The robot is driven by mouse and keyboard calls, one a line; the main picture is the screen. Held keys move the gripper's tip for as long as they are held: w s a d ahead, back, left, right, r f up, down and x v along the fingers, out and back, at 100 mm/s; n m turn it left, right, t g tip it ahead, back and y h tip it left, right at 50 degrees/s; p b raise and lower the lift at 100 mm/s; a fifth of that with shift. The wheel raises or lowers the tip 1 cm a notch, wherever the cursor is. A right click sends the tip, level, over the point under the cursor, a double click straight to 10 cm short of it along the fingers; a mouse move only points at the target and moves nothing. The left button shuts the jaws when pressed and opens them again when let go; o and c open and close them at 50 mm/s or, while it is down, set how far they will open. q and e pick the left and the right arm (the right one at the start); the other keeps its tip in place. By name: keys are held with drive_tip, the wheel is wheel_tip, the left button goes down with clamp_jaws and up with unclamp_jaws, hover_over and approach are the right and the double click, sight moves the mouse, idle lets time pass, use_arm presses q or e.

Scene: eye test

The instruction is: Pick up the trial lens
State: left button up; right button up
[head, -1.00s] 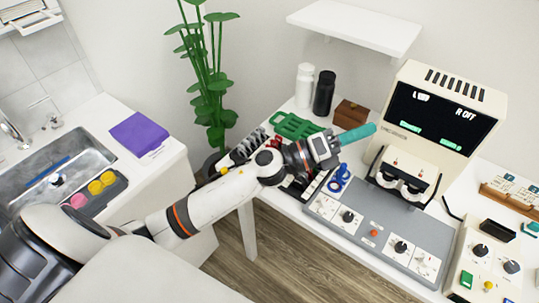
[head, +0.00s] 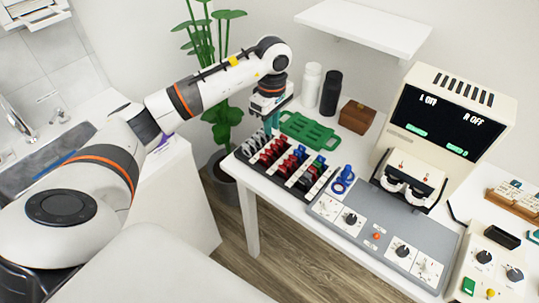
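Several trial lenses with red, blue, black and pale rims stand in rows in a black lens tray (head: 300,190) at the front left of the white table. I cannot tell which one the task means. My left gripper (head: 271,124) points down with its teal fingers at the back left of the tray, near its far edge. Its fingers overlap closely in view, so their opening is unclear. I see no lens in them. A blue ringed object (head: 343,180) stands just right of the tray. My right gripper is out of view.
A green slotted rack (head: 310,131) lies behind the tray. A white bottle (head: 311,86), black bottle (head: 330,93) and wooden box (head: 356,116) stand behind it. A grey control panel (head: 375,222) and a cream display unit (head: 455,105) fill the right. A plant (head: 222,128) stands left.

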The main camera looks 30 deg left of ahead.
use_arm(q)
hover_over(268, 150)
drive_tip(key=f, duration=0.2)
drive_tip(key=d+f+p, duration=0.1)
drive_tip(key=f, duration=0.1)
drive_tip(key=shift+w+f, duration=0.1)
drive_tip(key=shift+f, duration=0.15)
drive_tip(key=f, duration=0.1)
drive_tip(key=f+p, duration=0.1)
drive_tip(key=f, duration=0.3)
drive_tip(key=shift+a+f+p, duration=0.15)
drive_tip(key=shift+a+p, duration=0.25)
clamp_jaws()
